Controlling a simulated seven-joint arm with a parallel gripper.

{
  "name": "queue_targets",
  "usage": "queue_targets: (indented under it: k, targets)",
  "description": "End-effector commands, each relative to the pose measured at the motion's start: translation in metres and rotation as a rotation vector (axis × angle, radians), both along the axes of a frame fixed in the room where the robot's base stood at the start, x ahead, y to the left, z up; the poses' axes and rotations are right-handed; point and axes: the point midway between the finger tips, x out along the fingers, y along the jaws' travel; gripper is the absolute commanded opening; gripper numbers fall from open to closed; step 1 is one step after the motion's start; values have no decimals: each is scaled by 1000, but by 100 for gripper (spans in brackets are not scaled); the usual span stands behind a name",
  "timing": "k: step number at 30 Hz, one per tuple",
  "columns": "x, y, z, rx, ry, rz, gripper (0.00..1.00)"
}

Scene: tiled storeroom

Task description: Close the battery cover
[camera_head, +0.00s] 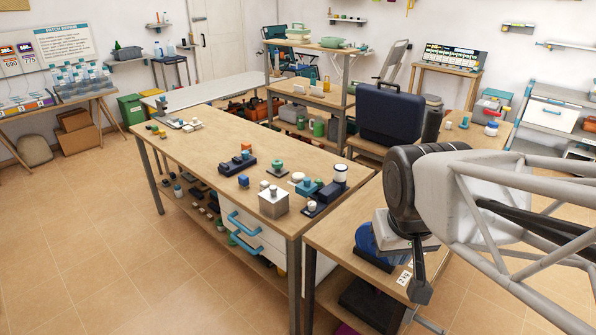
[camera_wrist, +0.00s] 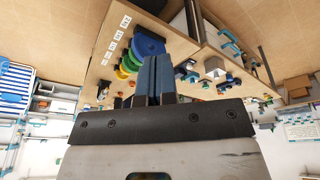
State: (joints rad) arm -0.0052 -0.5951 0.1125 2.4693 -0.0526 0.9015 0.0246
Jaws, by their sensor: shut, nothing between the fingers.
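I cannot make out a battery cover for certain in either view. Small devices stand on the long wooden bench, among them a silver metal box with a knob (camera_head: 273,203), a dark blue block with orange and red parts (camera_head: 238,163) and a teal and dark device with a white cylinder (camera_head: 325,190). They are too small to show which has a cover. My gripper (camera_head: 420,292) hangs over the near side table, right of the bench devices. In the wrist view its blue fingers (camera_wrist: 154,72) are together and hold nothing.
The near side table (camera_head: 335,228) bears a blue disc (camera_head: 366,240) close to my gripper. In the wrist view, green (camera_wrist: 126,68) and yellow discs lie beside the blue one. A large dark blue case (camera_head: 392,113) stands behind. The bench's left half (camera_head: 205,150) is mostly clear.

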Motion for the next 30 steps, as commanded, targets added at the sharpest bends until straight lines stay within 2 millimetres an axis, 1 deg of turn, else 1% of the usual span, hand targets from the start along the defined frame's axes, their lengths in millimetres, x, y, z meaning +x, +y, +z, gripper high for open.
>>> queue_targets:
  k: [1,2,5,6,8,9,14,15,17,18,20,21,23,24,26,27,29,30]
  targets:
    - [14,0,1,-13,-3,10,0]
    - [23,0,2,-20,-7,16,0]
    - [58,0,5,-51,-26,40,0]
    - [74,1,6,-65,-35,52,0]
    - [98,2,6,-85,-48,72,0]
    - [114,4,6,-98,-58,85,0]
    - [179,11,0,-148,-96,140,0]
    - [195,14,-3,-159,-105,155,0]
    - [219,18,-7,-176,-119,178,0]
    - [235,21,-11,-186,-128,194,0]
    - [259,27,-18,-201,-141,218,0]
    - [274,31,-22,-212,-154,236,0]
    - [298,37,-30,-226,-168,262,0]
    - [313,42,-36,-234,-176,278,0]
    - [335,49,-45,-246,-192,305,0]
    - [350,54,-52,-255,-200,323,0]
    - [372,62,-64,-265,-215,351,0]
    - [386,68,-72,-272,-225,370,0]
